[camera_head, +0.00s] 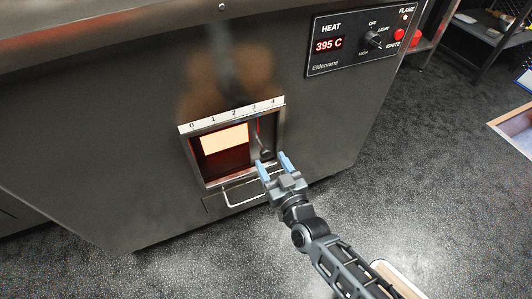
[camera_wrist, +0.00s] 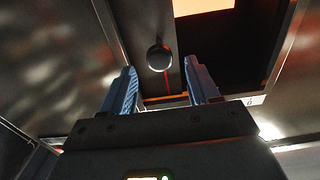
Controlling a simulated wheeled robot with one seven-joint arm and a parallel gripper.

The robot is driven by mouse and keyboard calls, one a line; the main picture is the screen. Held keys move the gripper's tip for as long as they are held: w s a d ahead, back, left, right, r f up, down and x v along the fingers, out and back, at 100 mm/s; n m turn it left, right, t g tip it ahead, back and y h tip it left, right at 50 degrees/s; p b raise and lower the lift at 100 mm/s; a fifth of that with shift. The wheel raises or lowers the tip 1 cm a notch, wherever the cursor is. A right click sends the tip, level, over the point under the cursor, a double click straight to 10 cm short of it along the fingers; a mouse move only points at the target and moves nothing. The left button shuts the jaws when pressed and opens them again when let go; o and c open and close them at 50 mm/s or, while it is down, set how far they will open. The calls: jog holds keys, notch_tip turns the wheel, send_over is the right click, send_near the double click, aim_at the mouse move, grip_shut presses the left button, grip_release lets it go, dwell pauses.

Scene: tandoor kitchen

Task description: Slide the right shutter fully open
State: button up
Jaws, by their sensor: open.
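The right shutter (camera_head: 266,128) is a narrow dark metal panel at the right side of the oven window, under a scale marked 0 to 4. Its left edge stands near the 3 mark, and the window to its left is open and glowing. The shutter's round dark knob (camera_head: 266,154) is low on the panel. My gripper (camera_head: 272,161) is open, with its blue fingers pointing at the knob. In the wrist view, the knob (camera_wrist: 158,57) appears between the fingertips of my gripper (camera_wrist: 159,66). I cannot tell whether the fingers touch it.
A metal window frame (camera_head: 191,160) surrounds the opening. A wire handle (camera_head: 243,197) sticks out just below it, left of my gripper. The control panel (camera_head: 364,40) reads 395 C at upper right. Open speckled floor (camera_head: 420,190) lies to the right.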

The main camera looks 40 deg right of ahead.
aim_at(267, 155)
jog(key=shift+b+x, duration=0.35)
jog(key=shift+x, duration=1.95)
grip_shut()
